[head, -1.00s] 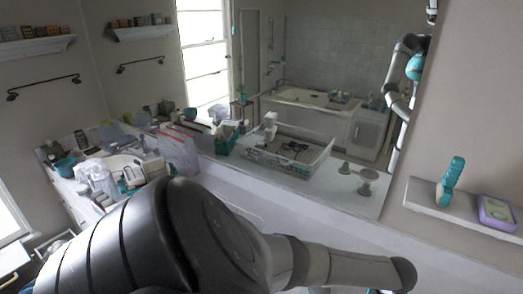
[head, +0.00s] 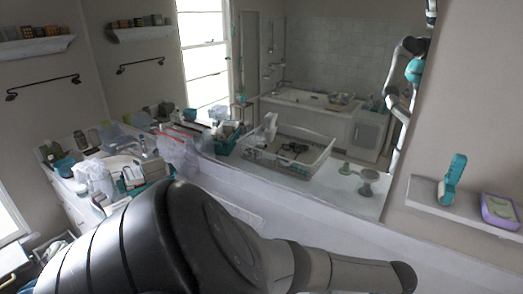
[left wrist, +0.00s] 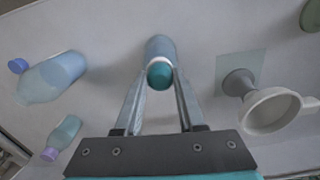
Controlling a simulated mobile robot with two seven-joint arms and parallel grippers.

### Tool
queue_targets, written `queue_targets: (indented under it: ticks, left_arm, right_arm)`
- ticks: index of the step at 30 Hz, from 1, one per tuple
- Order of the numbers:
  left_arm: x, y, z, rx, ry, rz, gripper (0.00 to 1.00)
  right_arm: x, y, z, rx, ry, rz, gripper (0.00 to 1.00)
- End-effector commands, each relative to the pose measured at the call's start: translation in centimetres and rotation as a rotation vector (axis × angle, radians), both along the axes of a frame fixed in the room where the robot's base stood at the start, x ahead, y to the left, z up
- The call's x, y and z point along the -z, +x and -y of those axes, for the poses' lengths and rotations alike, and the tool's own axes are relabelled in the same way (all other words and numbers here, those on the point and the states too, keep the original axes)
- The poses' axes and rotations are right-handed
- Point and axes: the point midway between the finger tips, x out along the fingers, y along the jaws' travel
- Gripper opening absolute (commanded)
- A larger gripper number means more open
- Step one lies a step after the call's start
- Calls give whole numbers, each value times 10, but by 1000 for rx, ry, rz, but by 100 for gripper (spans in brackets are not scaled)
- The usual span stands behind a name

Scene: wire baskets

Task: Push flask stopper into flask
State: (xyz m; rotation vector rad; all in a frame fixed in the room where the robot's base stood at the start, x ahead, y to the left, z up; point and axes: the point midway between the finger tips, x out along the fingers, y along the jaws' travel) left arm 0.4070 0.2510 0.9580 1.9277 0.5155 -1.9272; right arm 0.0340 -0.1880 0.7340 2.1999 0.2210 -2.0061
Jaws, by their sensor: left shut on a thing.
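In the left wrist view my left gripper (left wrist: 159,80) is shut on a small piece with a round teal end (left wrist: 160,75) and a pale rim. A blue-grey cylinder (left wrist: 160,48) shows directly beyond it, in line with it. I cannot tell whether these are the stopper and the flask, or whether they are joined. In the head view my arm covers the near counter and hides the left gripper. My right gripper is in neither view.
In the wrist view a clear bluish bottle (left wrist: 55,77) and a purple-capped bottle (left wrist: 64,134) lie left; a grey cup-shaped stand (left wrist: 270,108) is right.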

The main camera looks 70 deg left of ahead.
Motion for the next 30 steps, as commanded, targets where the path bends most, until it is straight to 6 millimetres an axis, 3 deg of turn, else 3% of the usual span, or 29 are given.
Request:
queue_targets:
  ticks: [5, 6, 15, 30]
  left_arm:
    - [1, 0, 0, 0, 0, 0, 0]
    - [1, -1, 0, 0, 0, 0, 41]
    - [1, 0, 0, 0, 0, 0, 74]
    - [0, 0, 0, 0, 0, 0, 74]
  right_arm:
    - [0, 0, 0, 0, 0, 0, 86]
    - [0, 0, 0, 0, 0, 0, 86]
    - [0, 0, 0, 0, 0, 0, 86]
    - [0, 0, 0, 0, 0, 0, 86]
